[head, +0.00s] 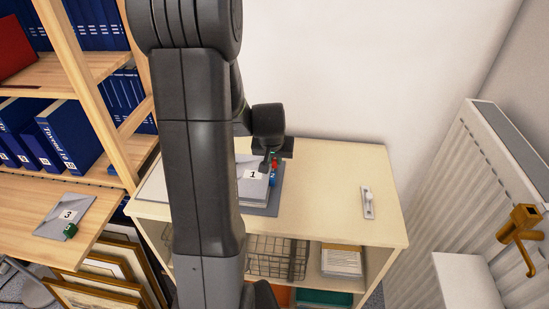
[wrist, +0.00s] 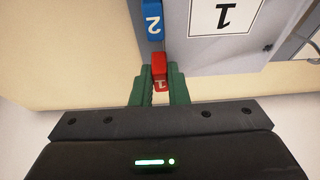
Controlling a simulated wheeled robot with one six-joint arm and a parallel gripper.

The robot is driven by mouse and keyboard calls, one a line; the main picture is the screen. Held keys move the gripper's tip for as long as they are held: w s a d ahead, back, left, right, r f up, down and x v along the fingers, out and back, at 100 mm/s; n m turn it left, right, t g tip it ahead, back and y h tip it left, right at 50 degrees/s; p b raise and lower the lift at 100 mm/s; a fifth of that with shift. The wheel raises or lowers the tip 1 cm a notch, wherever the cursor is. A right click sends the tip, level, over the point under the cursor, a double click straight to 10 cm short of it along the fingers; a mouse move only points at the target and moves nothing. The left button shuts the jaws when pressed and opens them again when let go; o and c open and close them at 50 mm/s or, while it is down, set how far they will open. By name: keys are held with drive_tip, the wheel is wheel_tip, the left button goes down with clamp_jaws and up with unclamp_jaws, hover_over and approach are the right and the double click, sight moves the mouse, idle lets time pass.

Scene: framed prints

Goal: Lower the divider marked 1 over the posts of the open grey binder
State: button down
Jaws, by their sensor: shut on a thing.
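The divider marked 1 (head: 252,174) is a grey sheet with a white label and a red tab. In the wrist view the green fingers of my gripper (wrist: 160,80) are shut on its red tab (wrist: 160,64). The sheet (wrist: 200,58) extends away from the fingers. In the head view my gripper (head: 269,160) is over the right side of the open grey binder (head: 152,190), which lies on the cabinet top. A blue tab marked 2 (wrist: 152,18) shows beside the red one. My arm hides much of the binder. I cannot make out the posts or the sheet's height above them.
The cabinet top (head: 325,190) is clear right of the binder except for a small pale handled object (head: 368,203). A divider marked 3 (head: 62,215) with a green tab lies on the left wooden shelf. Blue binders (head: 65,135) fill the shelves. A radiator (head: 490,180) stands right.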

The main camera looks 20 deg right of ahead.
drive_tip(key=shift+f+b, duration=0.5)
drive_tip(key=shift+f, duration=0.1)
idle(0.3)
drive_tip(key=c, duration=1.3)
unclamp_jaws()
drive_tip(key=shift+c, duration=0.2)
drive_tip(key=shift+r+p, duration=2.4)
drive_tip(key=shift+r, duration=1.15)
drive_tip(key=shift+f, duration=0.1)
